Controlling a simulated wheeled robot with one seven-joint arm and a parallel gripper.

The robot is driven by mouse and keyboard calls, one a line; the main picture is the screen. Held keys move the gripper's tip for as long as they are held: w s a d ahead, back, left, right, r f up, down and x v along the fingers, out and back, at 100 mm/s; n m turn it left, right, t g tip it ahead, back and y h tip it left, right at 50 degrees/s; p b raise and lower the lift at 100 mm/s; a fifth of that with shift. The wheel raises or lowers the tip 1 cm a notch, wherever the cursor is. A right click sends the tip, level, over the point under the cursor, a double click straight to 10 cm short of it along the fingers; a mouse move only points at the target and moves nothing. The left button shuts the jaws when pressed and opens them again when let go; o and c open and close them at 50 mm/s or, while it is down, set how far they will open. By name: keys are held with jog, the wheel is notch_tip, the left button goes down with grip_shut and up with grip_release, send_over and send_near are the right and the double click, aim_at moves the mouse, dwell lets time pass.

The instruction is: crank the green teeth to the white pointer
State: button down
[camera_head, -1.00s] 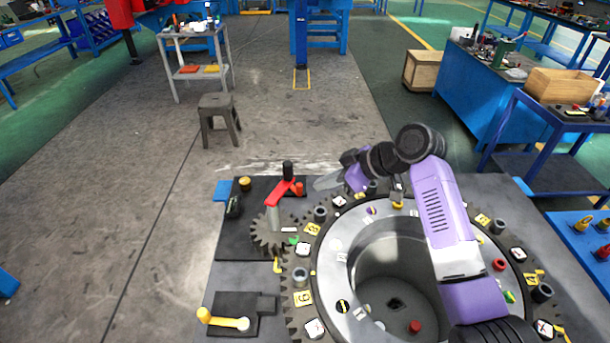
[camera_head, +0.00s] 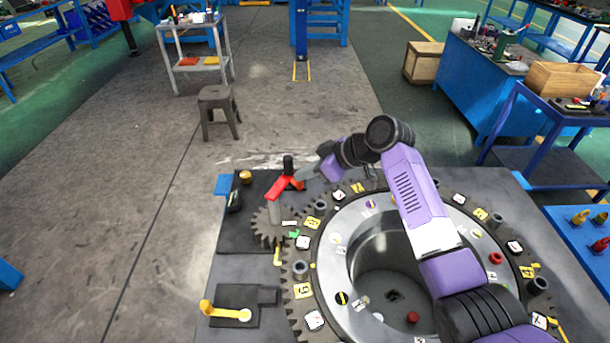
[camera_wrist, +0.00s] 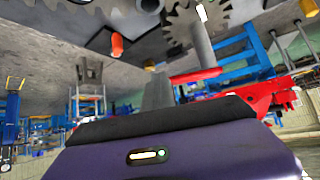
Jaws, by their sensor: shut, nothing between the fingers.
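The crank has a red arm (camera_head: 281,191) with a black upright knob (camera_head: 288,164), on a grey post above a small dark gear (camera_head: 265,232). This gear sits against the left edge of the large toothed ring (camera_head: 297,320). A small white bar, seemingly the pointer (camera_head: 289,223), lies beside the gear, with a green mark (camera_head: 294,233) just below it. My gripper (camera_head: 304,177) is shut and empty, its tip at the knob end of the crank; I cannot tell whether it touches. The wrist view shows the grey finger (camera_wrist: 157,92) close to the red arm (camera_wrist: 195,76).
A yellow-handled lever (camera_head: 225,311) is on a dark plate at the front left. Pegs and marked tiles stand around the ring, including a red peg (camera_head: 496,258). The ring's centre is a deep round opening (camera_head: 385,262). A stool (camera_head: 218,105) stands beyond the table.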

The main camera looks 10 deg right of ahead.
jog(key=w+b, duration=0.1)
jog(key=b, duration=0.1)
jog(key=w+a+b, duration=0.1)
jog(key=b, duration=0.1)
jog(key=shift+a+n+g, duration=0.3)
jog(key=shift+n, duration=0.1)
jog(key=shift+d, duration=0.15)
